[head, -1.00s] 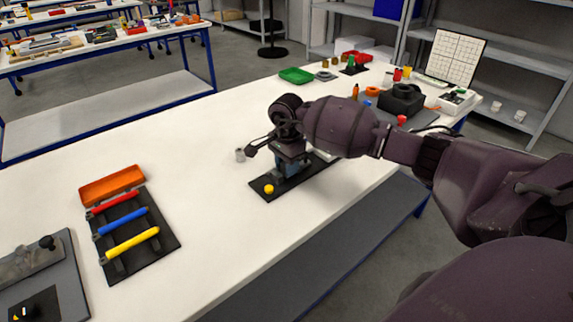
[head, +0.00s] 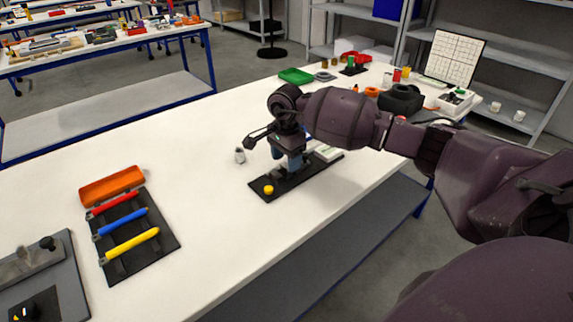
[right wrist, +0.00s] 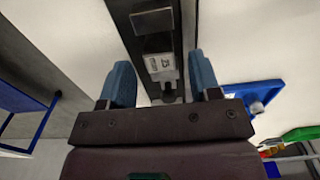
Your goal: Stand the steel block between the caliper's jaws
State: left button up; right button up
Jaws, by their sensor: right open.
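My right gripper (head: 287,165) points down over a long black board (head: 262,191) in the head view. In the right wrist view its two blue fingers (right wrist: 162,68) are apart, with the board between and beyond them. A small grey block with a dark "25" marking (right wrist: 160,64) shows between the fingers; it looks like the steel block. A grey plate (right wrist: 152,20) lies further along the board, perhaps part of the caliper. The caliper's jaws cannot be made out. In the head view my gripper hides the middle of the board. My left gripper is not in view.
A yellow knob (head: 268,190) is at the board's near end. A small grey cylinder (head: 240,155) stands left of the board. A rack with coloured rods (head: 165,239) and an orange tray (head: 111,185) are at the left. The white tabletop between is clear.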

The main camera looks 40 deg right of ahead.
aim_at(286, 165)
notch_tip(286, 165, up, 10)
jog(key=shift+f, duration=0.2)
dwell(0.4)
jog(key=shift+s+f, duration=0.1)
